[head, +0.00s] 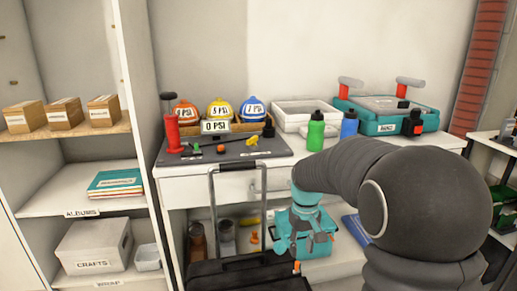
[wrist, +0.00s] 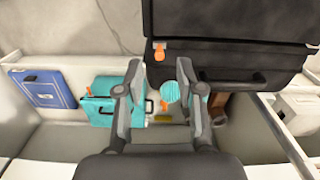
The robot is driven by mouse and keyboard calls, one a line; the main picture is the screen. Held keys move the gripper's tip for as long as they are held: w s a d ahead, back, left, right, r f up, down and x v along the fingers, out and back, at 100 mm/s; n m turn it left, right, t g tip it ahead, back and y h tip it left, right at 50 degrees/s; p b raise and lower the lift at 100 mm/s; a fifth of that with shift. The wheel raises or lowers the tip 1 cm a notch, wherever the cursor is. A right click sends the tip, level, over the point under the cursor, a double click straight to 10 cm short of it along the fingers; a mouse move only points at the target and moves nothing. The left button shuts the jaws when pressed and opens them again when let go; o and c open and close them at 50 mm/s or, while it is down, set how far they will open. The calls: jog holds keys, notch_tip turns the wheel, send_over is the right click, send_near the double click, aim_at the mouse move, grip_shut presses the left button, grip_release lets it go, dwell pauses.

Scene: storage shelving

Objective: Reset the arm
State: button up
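My arm (head: 345,165) reaches forward from the lower right in the head view and bends down in front of the white cabinet. My gripper (head: 297,246) hangs pointing down, in front of the open lower part of the cabinet. In the wrist view its two fingers (wrist: 160,68) are spread apart with nothing held between them. A teal case (head: 320,243) lies behind the gripper on the lower shelf and is partly hidden by it. The same case shows left of the fingers in the wrist view (wrist: 103,88).
A black wheeled case (head: 240,272) with a raised handle stands close in front of the gripper. A blue case (wrist: 42,88) lies on the lower shelf. The cabinet top holds helmets, a pump, bottles (head: 316,131) and a teal toolbox (head: 385,122). Shelving with boxes (head: 95,245) stands left.

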jog(key=s+d+r+m+t, duration=0.1)
jog(key=s+r+t, duration=0.2)
jog(key=s, duration=0.9)
jog(key=s+d+r+m+t, duration=0.1)
jog(key=s+r+t, duration=0.1)
jog(key=s+r, duration=0.5)
jog(key=shift+s+m+t, duration=0.4)
jog(key=shift+s, duration=2.9)
